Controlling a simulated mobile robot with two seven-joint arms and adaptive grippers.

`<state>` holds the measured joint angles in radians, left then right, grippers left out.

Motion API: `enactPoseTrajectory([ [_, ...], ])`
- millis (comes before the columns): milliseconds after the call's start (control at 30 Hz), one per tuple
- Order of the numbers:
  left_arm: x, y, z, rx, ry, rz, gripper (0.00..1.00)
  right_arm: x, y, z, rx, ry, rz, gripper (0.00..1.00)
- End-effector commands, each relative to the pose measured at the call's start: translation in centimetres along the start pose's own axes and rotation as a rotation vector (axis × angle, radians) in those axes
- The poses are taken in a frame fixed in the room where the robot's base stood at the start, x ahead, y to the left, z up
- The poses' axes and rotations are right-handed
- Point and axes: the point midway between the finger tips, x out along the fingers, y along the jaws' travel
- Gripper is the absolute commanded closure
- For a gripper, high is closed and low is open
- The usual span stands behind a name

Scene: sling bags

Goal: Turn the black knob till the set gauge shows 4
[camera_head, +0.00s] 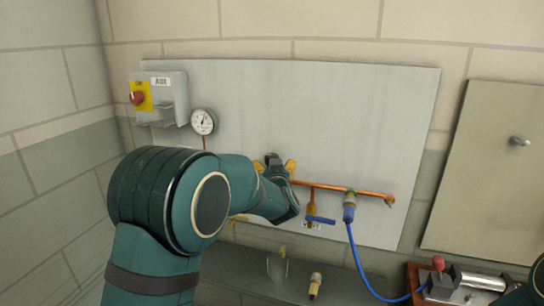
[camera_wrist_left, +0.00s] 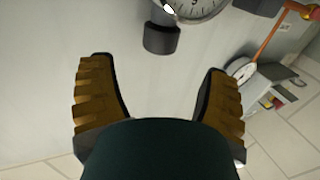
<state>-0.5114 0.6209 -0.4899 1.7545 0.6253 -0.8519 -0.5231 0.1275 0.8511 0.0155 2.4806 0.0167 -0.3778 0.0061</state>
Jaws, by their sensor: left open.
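The black knob (camera_wrist_left: 160,38) hangs below a round gauge (camera_wrist_left: 195,8) in the left wrist view. This gauge is cut off by the top edge, and its reading cannot be told. My left gripper (camera_wrist_left: 157,65) is open, with its two ribbed fingers apart and the knob ahead of the gap between them. Nothing is between the fingertips. In the head view my left gripper (camera_head: 274,165) is at the grey panel (camera_head: 320,110), and my arm hides most of the regulator there. My right gripper is not in view.
A white gauge (camera_head: 203,121) and a grey box with a red switch (camera_head: 138,98) are on the panel's left. A copper pipe (camera_head: 345,190) runs right, with a blue-handled valve (camera_head: 320,220) and blue hose (camera_head: 358,262). A brass fitting (camera_head: 315,285) lies below.

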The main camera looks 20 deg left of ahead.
Motion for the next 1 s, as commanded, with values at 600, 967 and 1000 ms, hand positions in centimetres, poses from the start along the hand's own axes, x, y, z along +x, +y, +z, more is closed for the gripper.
enactPoseTrajectory([
  [600, 7.2, 0.0, 0.0, 0.000, -0.001, 0.001, 0.23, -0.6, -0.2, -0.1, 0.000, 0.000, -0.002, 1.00],
  [967, 7.2, 0.0, 0.0, 0.000, -0.001, 0.001, 0.51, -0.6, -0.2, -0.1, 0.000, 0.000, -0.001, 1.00],
  [1000, 7.2, 0.0, 0.0, 0.000, -0.001, 0.001, 0.65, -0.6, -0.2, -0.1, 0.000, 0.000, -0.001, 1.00],
])
